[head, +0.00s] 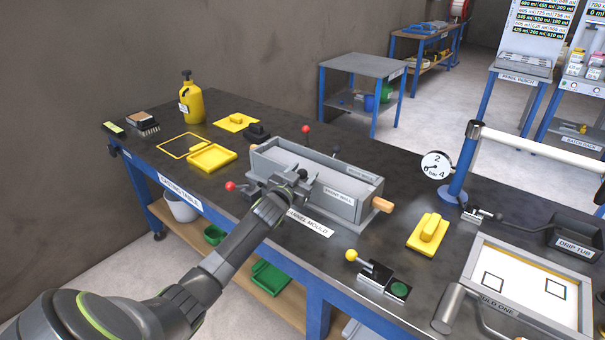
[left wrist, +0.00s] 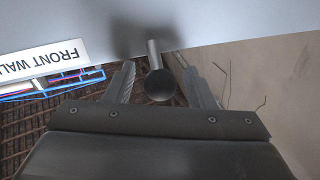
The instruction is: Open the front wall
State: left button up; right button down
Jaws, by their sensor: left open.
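The grey trough-shaped mould stands on the dark casting table, its front wall (head: 350,206) upright and carrying a FRONT WALL label. My left gripper (head: 298,180) is at the left part of this wall and hides some of it. In the left wrist view, the pale wall (left wrist: 230,20) crosses the top, with its label at the left. A black ball knob (left wrist: 159,86) on a short metal stem sits between the two fingertips (left wrist: 158,78). The fingers are open, one on each side of the knob; contact is not clear. My right gripper is not in view.
Red-knobbed levers (head: 306,129) stand at the mould's back and left (head: 231,186). A wooden handle (head: 382,204) projects at its right end. A yellow tray (head: 212,157) lies left.

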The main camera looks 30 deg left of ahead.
pick_arm(q)
grip_shut()
dwell(0.3)
